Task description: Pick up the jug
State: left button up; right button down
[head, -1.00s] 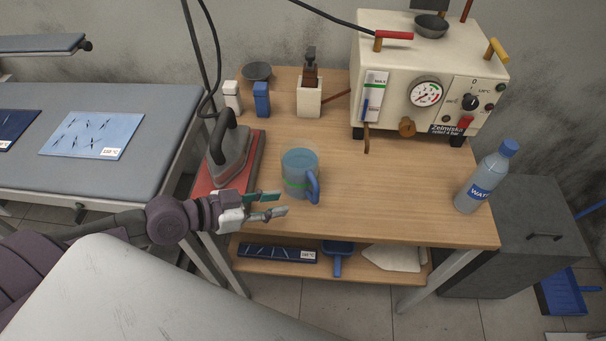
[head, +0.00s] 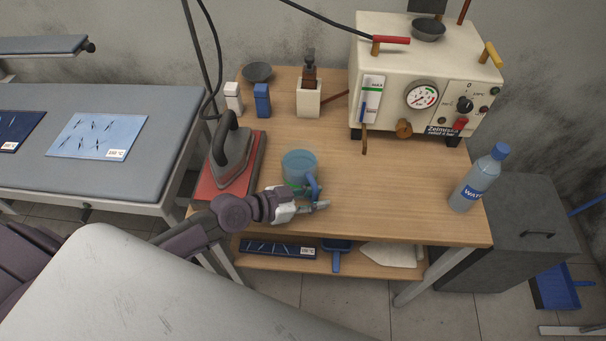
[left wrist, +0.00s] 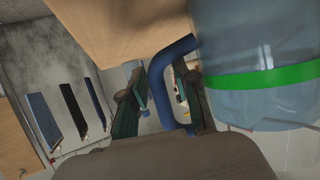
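The jug (head: 298,168) is clear blue with a green band and a blue handle. It stands on the wooden table near its front edge, handle towards the front right. My left gripper (head: 317,200) is at the handle. In the left wrist view the jug (left wrist: 265,60) is at the upper right. Its blue handle (left wrist: 170,72) lies between the two dark green fingers of my left gripper (left wrist: 172,98), which look apart with gaps beside the handle. The finger tips are partly hidden in the head view. My right gripper is not in view.
An iron (head: 230,155) on a red pad stands just left of the jug. A water bottle (head: 478,180) stands at the table's right, and a steam generator (head: 425,85) behind. Small containers (head: 262,100) are at the back left. The table between jug and bottle is clear.

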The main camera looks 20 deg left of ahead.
pick_arm(q)
grip_shut()
dwell(0.4)
jog(key=shift+r, duration=0.1)
